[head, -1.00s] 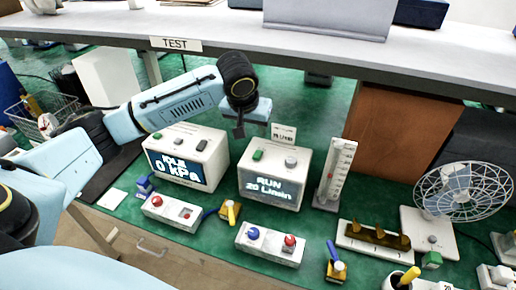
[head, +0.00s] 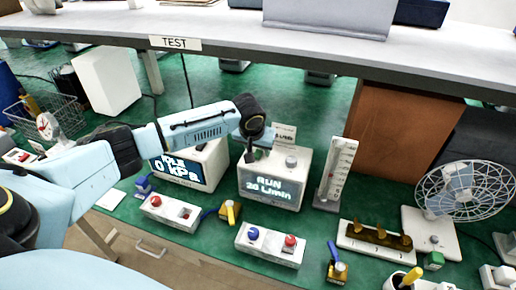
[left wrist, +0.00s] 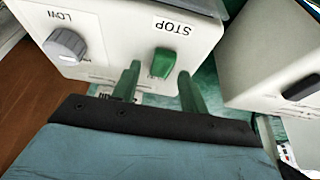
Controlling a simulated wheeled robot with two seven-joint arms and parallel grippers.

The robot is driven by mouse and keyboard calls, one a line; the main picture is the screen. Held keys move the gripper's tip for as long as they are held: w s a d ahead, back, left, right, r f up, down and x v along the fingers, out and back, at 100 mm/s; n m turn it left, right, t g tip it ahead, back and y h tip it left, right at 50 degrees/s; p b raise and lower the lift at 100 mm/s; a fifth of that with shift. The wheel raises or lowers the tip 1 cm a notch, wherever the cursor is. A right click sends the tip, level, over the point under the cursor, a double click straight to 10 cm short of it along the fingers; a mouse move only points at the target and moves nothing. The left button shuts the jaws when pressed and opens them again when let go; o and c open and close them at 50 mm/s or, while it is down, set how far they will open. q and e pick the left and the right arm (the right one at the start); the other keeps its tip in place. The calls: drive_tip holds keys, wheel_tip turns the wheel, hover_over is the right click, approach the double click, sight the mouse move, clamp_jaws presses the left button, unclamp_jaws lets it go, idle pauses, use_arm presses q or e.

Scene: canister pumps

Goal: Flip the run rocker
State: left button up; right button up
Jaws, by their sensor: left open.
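The white pump box (head: 292,193) shows "RUN 20 L/min" on its front display. Its green rocker (left wrist: 164,62) sits on the top face next to a "STOP" label (left wrist: 172,27) in the left wrist view. A grey knob (left wrist: 66,45) is on the same face. My left gripper (head: 249,152) is over the left part of this box and partly hides the rocker in the head view. In the left wrist view its two fingers (left wrist: 158,77) are apart, with the rocker between their tips in the picture. Contact cannot be told. My right gripper is out of view.
A second white box (head: 212,160) reading "IDLE 0 kPa" stands close on the left, partly behind my arm. A flow tube stand (head: 335,175) is on the right. Switch boxes (head: 270,245) and valves lie in front. A shelf (head: 300,56) runs behind.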

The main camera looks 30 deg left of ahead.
use_arm(q)
drive_tip(key=shift+c, duration=0.3)
clamp_jaws()
drive_tip(key=p, duration=0.1)
drive_tip(key=t+p, duration=0.1)
drive_tip(key=shift+s+d+r+p, duration=0.1)
drive_tip(key=shift+s+p, duration=0.2)
drive_tip(key=shift+p, duration=0.05)
drive_tip(key=shift+s+t+y+p, duration=0.1)
drive_tip(key=shift+t+y+p, duration=0.4)
drive_tip(key=shift+t, duration=0.7)
drive_tip(key=shift+o, duration=0.3)
unclamp_jaws()
